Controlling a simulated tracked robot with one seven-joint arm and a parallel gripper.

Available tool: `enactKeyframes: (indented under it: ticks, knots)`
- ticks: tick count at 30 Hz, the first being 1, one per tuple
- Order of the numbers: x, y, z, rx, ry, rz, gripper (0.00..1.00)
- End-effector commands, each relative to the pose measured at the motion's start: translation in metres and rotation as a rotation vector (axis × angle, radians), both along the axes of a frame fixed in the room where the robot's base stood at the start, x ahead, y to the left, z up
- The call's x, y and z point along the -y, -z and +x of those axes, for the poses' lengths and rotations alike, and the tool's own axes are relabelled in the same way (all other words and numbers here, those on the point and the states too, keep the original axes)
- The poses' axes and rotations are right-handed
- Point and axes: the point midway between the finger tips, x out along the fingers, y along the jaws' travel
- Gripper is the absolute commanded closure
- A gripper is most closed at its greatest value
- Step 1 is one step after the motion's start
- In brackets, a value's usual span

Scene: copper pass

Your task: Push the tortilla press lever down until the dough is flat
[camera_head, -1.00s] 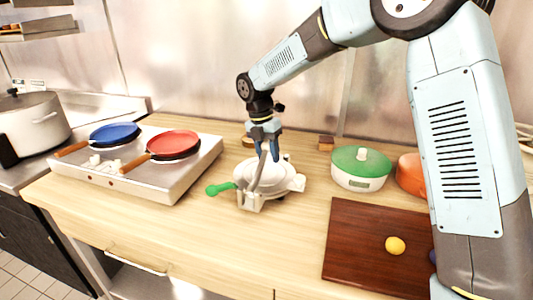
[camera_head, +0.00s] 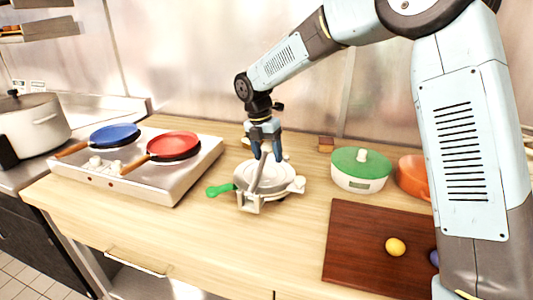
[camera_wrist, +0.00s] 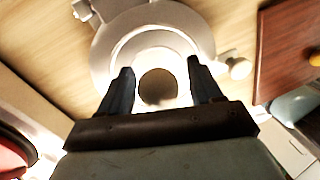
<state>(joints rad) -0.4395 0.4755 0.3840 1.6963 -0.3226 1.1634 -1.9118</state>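The tortilla press (camera_head: 283,186) stands on the wooden counter, pale and round. A grey bar rises across its front, and a green grip (camera_head: 220,190) sticks out low at its left. The press also shows in the wrist view as pale rings (camera_wrist: 113,45) with a dark round patch (camera_wrist: 158,85) in the middle; I cannot tell whether that is dough. My gripper (camera_head: 267,157) points down just above the press, its fingers apart. In the wrist view the fingers (camera_wrist: 160,75) are spread with nothing clearly held between them. Contact with the press or bar cannot be told.
A stove (camera_head: 150,190) with a blue pan (camera_head: 115,133) and a red pan (camera_head: 173,143) stands left. At right are a green-lidded container (camera_head: 360,165), an orange pot (camera_head: 412,175) and a dark cutting board (camera_head: 350,255) with a yellow ball (camera_head: 395,247). Counter in front is clear.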

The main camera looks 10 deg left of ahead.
Motion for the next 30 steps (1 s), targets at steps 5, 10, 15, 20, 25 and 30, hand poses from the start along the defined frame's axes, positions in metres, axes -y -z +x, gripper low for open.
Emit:
enactKeyframes:
  ticks: [5, 10, 15, 20, 25, 30]
  knots:
    - [0.0, 0.0, 0.0, 0.0, 0.0, -0.001, 0.36]
    - [-0.001, -0.006, 0.0, 0.0, 0.0, -0.001, 0.36]
    - [-0.006, -0.031, 0.001, 0.002, 0.0, 0.001, 0.36]
    - [-0.012, -0.062, 0.002, 0.003, 0.0, 0.002, 0.36]
    - [-0.018, -0.094, 0.002, 0.001, 0.0, 0.002, 0.36]
    - [-0.023, -0.119, 0.002, 0.0, 0.001, 0.001, 0.36]
